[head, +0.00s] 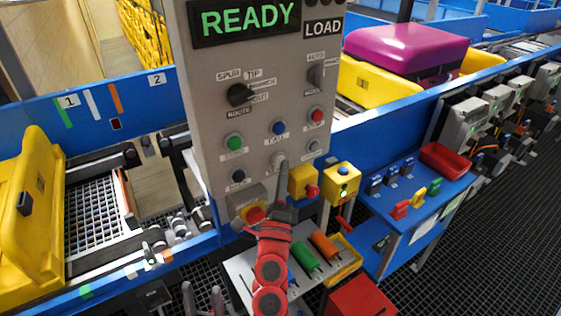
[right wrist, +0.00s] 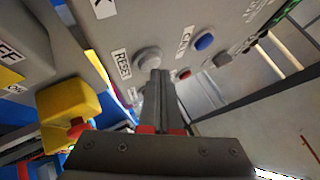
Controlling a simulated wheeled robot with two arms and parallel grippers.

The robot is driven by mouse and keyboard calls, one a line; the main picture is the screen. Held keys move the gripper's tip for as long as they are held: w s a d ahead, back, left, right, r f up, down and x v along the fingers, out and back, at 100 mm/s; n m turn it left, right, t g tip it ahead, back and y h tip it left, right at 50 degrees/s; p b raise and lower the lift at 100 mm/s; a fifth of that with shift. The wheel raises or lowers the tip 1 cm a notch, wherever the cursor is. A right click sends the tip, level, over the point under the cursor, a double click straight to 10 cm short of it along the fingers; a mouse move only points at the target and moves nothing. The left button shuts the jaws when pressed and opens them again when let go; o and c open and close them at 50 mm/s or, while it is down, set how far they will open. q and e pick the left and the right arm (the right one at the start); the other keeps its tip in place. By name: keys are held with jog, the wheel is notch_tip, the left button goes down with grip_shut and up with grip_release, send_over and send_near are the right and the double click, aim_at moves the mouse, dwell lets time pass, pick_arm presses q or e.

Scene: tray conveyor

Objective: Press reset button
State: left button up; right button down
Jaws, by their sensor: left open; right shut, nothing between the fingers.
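The reset button is a pale grey round button (right wrist: 148,57) beside the RESET label (right wrist: 122,64) on the grey control panel (head: 215,120). In the head view the button (head: 278,157) sits below the blue one, partly covered by my right gripper. My right gripper (head: 282,166) is shut and empty, pointing up at the panel. In the right wrist view its closed fingertips (right wrist: 159,75) overlap the button's lower edge; I cannot tell whether they touch it. My left gripper (head: 202,289) is open and empty at the bottom, below the panel and away from it.
A blue button (head: 279,127), green button (head: 234,142) and red button (head: 317,115) are close by. A yellow box with a red part (head: 304,182) projects below the panel. A READY screen (head: 246,18) is lit. Conveyors with yellow trays (head: 30,225) lie either side.

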jog(key=shift+s+d, duration=0.35)
jog(key=shift+s, duration=0.1)
jog(key=s+d, duration=0.1)
jog(key=s, duration=0.1)
jog(key=s+d, duration=0.2)
dwell(0.5)
dwell(0.5)
